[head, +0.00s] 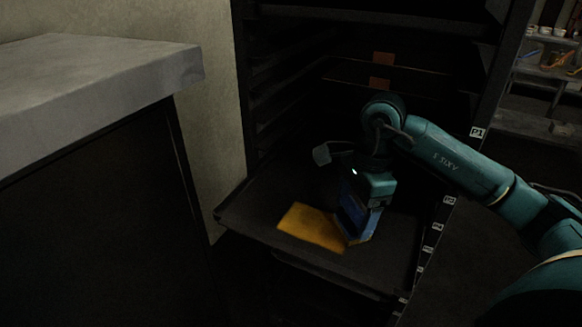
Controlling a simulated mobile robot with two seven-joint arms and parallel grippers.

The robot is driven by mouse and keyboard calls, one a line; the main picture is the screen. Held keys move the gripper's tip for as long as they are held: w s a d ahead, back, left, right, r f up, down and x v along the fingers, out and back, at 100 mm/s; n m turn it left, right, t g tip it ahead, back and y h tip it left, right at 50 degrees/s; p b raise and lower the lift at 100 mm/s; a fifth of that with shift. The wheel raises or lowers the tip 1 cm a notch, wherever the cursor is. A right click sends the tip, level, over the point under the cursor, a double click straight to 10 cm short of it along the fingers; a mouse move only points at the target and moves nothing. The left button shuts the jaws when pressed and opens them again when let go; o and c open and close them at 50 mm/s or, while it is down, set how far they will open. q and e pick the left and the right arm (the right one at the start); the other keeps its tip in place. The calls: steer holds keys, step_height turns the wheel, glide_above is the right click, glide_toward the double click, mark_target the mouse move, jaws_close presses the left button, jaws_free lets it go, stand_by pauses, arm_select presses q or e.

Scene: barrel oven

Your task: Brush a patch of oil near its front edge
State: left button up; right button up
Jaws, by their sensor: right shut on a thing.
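A yellow-orange patch of oil (311,226) lies on a dark tray (262,205) that sticks out of a dark rack. My right gripper (352,222) reaches in from the right, pointing down over the tray, and is shut on a blue brush-like tool (373,222). The tool's lower end is at the right edge of the patch; I cannot tell whether it touches the tray. The gripper and tool hide what is right behind them. My left gripper is not in view.
A grey-topped counter (90,75) stands at the left. Shelves with small items (550,60) stand at the far right.

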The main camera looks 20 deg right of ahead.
steer(key=r, duration=0.1)
steer(key=r+p, duration=0.1)
steer(key=r, duration=0.1)
steer(key=shift+s+d, duration=0.3)
steer(key=shift+w+a+r+p, duration=0.15)
steer(key=shift+r+p, duration=0.45)
steer(key=shift+r, duration=0.05)
steer(key=shift+r+p, duration=0.5)
steer(key=shift+r, duration=1.4)
